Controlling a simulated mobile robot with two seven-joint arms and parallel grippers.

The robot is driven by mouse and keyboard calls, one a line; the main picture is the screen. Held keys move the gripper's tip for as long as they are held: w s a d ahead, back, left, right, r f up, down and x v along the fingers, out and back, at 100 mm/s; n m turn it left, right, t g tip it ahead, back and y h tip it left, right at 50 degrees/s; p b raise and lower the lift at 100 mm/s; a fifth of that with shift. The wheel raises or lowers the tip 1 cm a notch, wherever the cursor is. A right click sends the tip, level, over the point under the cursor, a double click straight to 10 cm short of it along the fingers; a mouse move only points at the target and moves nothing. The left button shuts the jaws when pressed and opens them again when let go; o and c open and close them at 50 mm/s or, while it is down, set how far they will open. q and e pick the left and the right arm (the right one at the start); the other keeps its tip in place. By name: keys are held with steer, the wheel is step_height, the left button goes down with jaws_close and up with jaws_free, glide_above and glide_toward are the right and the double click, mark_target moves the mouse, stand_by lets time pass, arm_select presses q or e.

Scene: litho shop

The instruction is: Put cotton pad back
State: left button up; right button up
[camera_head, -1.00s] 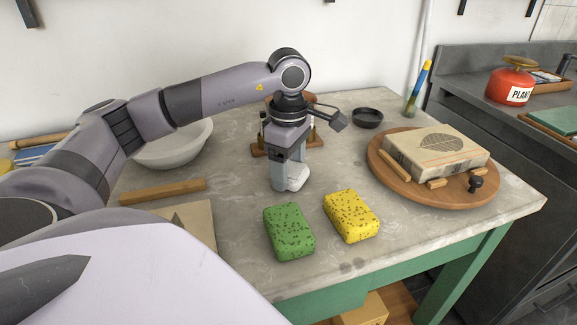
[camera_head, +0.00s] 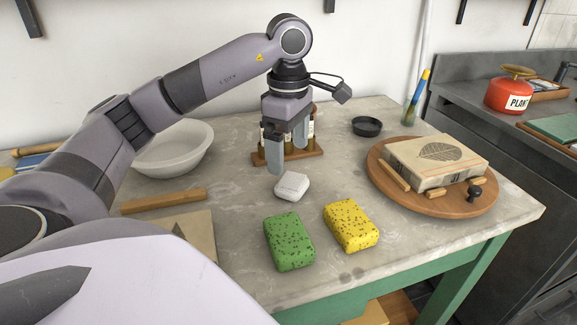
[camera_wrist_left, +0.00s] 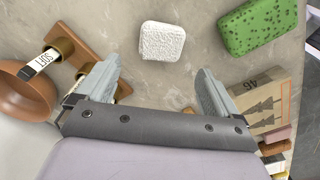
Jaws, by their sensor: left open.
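A white cotton pad (camera_head: 292,186) with a textured top lies flat on the stone table top, behind the green sponge (camera_head: 289,241) and the yellow sponge (camera_head: 351,225). My left gripper (camera_head: 289,158) is open and empty, above and behind the pad and apart from it. In the left wrist view the pad (camera_wrist_left: 162,41) lies beyond the open fingertips (camera_wrist_left: 156,75), with the green sponge (camera_wrist_left: 257,25) to its right. My right gripper is not in view.
A wooden rack with small bottles (camera_head: 318,154) stands just behind my left gripper. A white bowl (camera_head: 172,148) is at left, a wooden stick (camera_head: 164,201) in front of it. A round board (camera_head: 433,204) with a wrapped block is at right. A black dish (camera_head: 367,127) stands behind.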

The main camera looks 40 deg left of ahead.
mark_target(288, 179)
arm_select(q)
step_height(288, 179, up, 5)
steer(key=shift+r+p, duration=0.1)
steer(key=shift+p, duration=0.8)
